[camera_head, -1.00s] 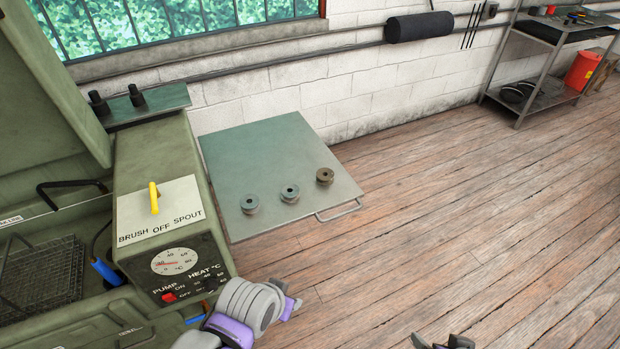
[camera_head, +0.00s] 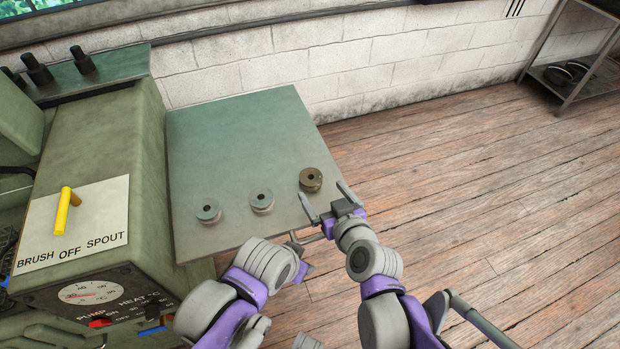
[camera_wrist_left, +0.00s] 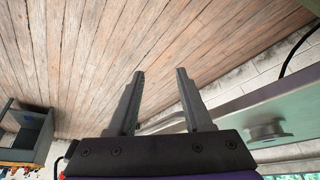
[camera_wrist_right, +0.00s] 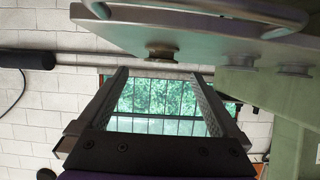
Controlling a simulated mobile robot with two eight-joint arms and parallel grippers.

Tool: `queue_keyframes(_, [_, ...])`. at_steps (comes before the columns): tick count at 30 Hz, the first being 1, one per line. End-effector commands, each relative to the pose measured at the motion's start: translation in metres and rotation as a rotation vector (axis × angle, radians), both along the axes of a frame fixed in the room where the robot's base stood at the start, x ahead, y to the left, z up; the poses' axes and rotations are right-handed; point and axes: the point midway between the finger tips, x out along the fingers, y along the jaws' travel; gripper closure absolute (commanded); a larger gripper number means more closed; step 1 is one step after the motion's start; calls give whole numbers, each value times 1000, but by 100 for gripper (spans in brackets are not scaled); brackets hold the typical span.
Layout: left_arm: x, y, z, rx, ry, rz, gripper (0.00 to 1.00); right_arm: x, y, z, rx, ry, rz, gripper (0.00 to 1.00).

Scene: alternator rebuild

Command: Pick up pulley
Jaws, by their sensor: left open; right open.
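Three grooved pulleys stand in a row near the front of a grey-green plate (camera_head: 235,125). The left pulley (camera_head: 208,211) and middle pulley (camera_head: 261,202) are grey-blue; the right pulley (camera_head: 311,180) is brown. My right gripper (camera_head: 322,190) is open and empty beside the brown pulley, at the plate's front right corner. In the right wrist view the brown pulley (camera_wrist_right: 162,52) shows beyond the fingertips, apart from them. My left gripper (camera_wrist_left: 160,72) is open and empty in its wrist view, with one pulley (camera_wrist_left: 267,133) off to the right. In the head view my left arm mostly hides its gripper.
The green washer cabinet (camera_head: 110,180), with a yellow lever (camera_head: 66,210), stands left of the plate. A brick wall (camera_head: 370,60) is behind. The wooden floor (camera_head: 470,170) to the right is clear.

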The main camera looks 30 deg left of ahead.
Motion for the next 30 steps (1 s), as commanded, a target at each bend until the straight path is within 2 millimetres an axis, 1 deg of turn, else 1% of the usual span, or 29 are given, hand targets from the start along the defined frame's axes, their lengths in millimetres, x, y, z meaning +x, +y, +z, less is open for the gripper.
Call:
queue_keyframes(2, [0, 0, -2, 0, 0, 0, 50, 6, 7, -4, 1, 1, -1, 0])
queue_keyframes(8, [0, 0, -3, 0, 1, 0, 50, 13, 16, -9, 0, 0, 0, 0])
queue_keyframes(13, [0, 0, -5, 0, 1, 0, 50, 25, 35, -19, 1, 1, 1, 0])
queue_keyframes(17, [0, 0, -6, 0, 2, 0, 50, 34, 46, -25, 0, 1, 0, 0])
queue_keyframes(21, [0, 0, -6, 0, 2, 0, 50, 38, 50, -27, 0, 2, -1, 0])
queue_keyframes(26, [0, 0, -6, 0, 2, 0, 50, 38, 49, -27, 0, 2, -2, 0])
queue_keyframes(28, [0, 0, -6, 0, 2, 0, 50, 38, 49, -27, 0, 2, -2, 9])
queue_keyframes(30, [0, 0, -6, 0, 2, 0, 50, 37, 49, -27, 0, 2, -2, 22])
